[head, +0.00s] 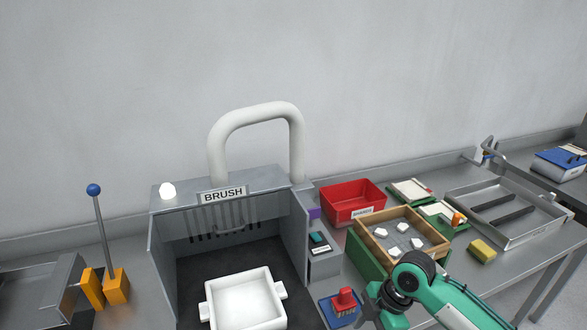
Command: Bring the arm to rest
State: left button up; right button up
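My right arm comes in from the bottom right, with a green link and dark wrist. Its grey gripper (368,306) hangs low at the bottom edge, just right of a red-handled stamp-like item on a blue pad (344,302). Its fingertips are too small and partly cut off, so I cannot tell whether it is open or shut. No held object shows in it. My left arm and gripper are not in view.
A white tray (243,297) sits in the grey BRUSH booth (170,225). A wooden-framed sieve (372,236) with white pieces stands behind my wrist. A red bin (352,204), a yellow sponge (482,250) and a metal tray (541,232) are nearby. A blue-knobbed lever (101,235) stands left.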

jog(key=s+a+f+m+t, duration=0.3)
jog(key=s+f+m, duration=0.3)
jog(key=s+m, duration=0.3)
jog(key=s+d+m+t+h, duration=0.1)
jog(key=s+d+m+h, duration=0.3)
jog(key=s+d+m, duration=0.75)
notch_tip(320, 180, down, 31)
jog(key=s+a+n+g, duration=0.1)
jog(key=a+n, duration=0.1)
jog(key=s+d+f, duration=0.2)
jog(key=s+f, duration=0.8)
jog(key=s+d+f+g, duration=0.1)
jog(key=s+f, duration=0.8)
jog(key=f, duration=0.1)
jog(key=shift+s+d+f, duration=0.2)
jog(key=shift+s+d, duration=0.15)
jog(key=shift+d, duration=0.05)
